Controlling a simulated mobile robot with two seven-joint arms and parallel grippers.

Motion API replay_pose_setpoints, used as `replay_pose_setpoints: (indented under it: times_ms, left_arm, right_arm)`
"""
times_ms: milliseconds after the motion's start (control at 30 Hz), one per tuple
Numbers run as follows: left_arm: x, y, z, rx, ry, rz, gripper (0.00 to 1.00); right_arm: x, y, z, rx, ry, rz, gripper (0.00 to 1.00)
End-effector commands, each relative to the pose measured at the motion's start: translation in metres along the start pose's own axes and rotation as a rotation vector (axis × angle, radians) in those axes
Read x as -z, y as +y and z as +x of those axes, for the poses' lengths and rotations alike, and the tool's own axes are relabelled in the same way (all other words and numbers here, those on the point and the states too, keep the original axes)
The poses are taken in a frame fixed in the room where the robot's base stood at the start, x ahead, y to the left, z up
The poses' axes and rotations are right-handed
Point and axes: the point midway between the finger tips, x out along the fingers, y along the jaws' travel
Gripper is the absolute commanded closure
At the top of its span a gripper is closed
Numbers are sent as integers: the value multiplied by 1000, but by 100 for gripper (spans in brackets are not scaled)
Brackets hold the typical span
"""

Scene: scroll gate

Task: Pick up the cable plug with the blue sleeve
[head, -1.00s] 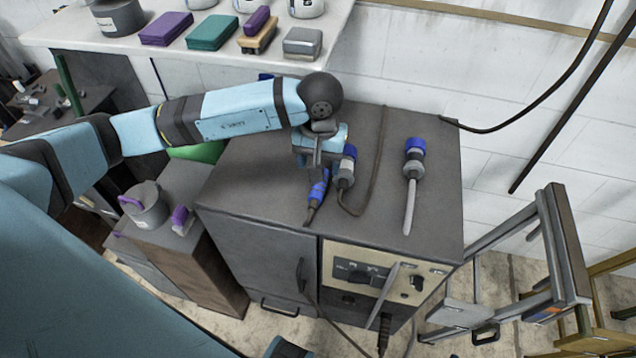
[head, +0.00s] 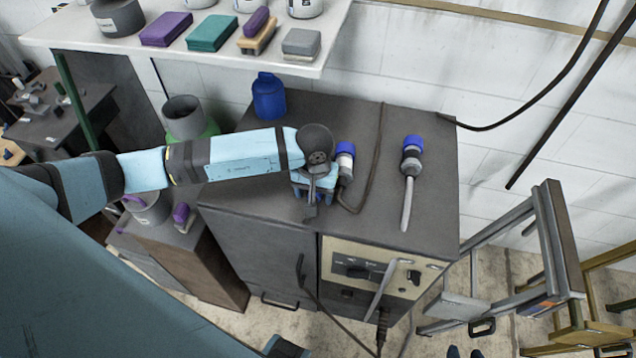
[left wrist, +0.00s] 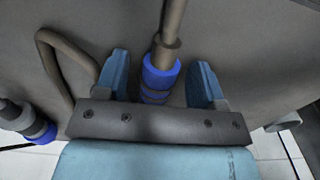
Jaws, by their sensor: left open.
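The plug with the blue sleeve (left wrist: 160,76) lies on the dark cabinet top, its cable running up the left wrist view. My left gripper (left wrist: 160,84) is open, with one blue finger on each side of the plug and a visible gap to each. In the head view the left gripper (head: 311,205) is low over the cabinet top and hides this plug. A third plug (head: 412,155) lies farther right. Two dark tips (head: 465,352) at the bottom edge may be my right gripper.
A white shelf (head: 290,68) with blocks is behind. A metal frame (head: 545,240) stands to the right.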

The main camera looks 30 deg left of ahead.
Motion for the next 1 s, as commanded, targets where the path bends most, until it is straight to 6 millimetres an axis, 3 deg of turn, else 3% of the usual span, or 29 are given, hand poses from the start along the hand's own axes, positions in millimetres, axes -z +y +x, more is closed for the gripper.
replay_pose_setpoints:
  times_ms: [67, 100, 367, 767, 1000]
  left_arm:
    - [0, 0, 0, 0, 0, 0, 37]
    - [0, 0, 0, 0, 0, 0, 41]
    - [0, 0, 0, 0, 0, 0, 100]
    - [1, 0, -7, 0, 2, 0, 100]
    - [2, 0, -43, -2, 6, 1, 100]
  right_arm:
    - [0, 0, 0, 0, 0, 0, 60]
    - [0, 0, 0, 0, 0, 0, 60]
    - [0, 0, 0, 0, 0, 0, 60]
    - [-1, 0, 1, 1, -1, -1, 60]
    - [-5, 0, 3, 1, -1, -2, 60]
